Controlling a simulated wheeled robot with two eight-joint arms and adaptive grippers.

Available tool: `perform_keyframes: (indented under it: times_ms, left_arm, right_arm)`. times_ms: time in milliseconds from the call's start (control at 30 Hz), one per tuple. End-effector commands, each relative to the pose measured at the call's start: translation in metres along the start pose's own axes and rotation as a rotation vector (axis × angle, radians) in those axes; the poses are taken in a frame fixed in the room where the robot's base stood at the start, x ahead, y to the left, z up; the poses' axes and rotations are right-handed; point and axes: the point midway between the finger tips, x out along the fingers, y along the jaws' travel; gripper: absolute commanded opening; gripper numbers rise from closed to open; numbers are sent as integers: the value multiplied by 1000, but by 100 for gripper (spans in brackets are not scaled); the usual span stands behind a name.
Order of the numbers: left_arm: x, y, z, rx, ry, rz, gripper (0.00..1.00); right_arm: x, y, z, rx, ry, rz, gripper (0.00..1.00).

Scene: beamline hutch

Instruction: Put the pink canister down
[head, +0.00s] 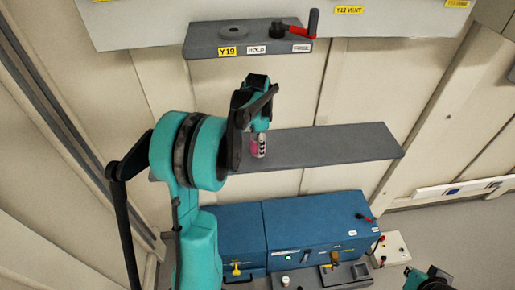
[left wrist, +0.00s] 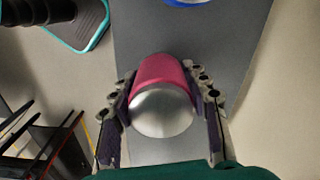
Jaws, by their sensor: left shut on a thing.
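The pink canister (head: 259,147) hangs below my left gripper (head: 258,130) in the head view, in front of the grey wall shelf (head: 335,144). In the left wrist view the canister (left wrist: 160,72) shows its silver end and pink side. The fingers of my left gripper (left wrist: 163,112) are shut on it from both sides. The shelf (left wrist: 220,45) lies behind it there; I cannot tell whether the canister touches it. My right gripper (head: 432,278) is partly in view at the bottom right of the head view, far from the canister; its fingers are unclear.
An upper shelf (head: 215,42) carries a grey disc and a red-handled part (head: 301,30). Blue cabinets (head: 320,222) stand below the grey shelf. The shelf's right part is clear. A blue-and-white thing (left wrist: 186,2) shows at the wrist view's top edge.

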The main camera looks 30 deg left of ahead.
Motion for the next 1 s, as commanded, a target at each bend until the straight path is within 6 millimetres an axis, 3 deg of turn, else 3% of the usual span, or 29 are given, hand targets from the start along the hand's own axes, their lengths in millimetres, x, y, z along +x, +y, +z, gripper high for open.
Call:
perform_keyframes:
  times_ms: [100,467,500,533,867,1000]
  left_arm:
    - [14,0,0,0,0,0,8]
    - [18,0,0,0,0,0,8]
    - [17,0,0,0,0,0,56]
    - [17,0,0,0,0,0,64]
    - [15,0,0,-1,0,0,67]
    - [0,0,0,-1,0,0,67]
  right_arm:
    - [2,0,2,0,0,0,0]
    - [5,0,4,0,0,0,0]
    - [4,0,3,0,0,0,0]
    - [4,0,3,0,0,0,0]
    - [3,0,2,0,0,0,0]
    - [0,0,0,0,0,0,0]
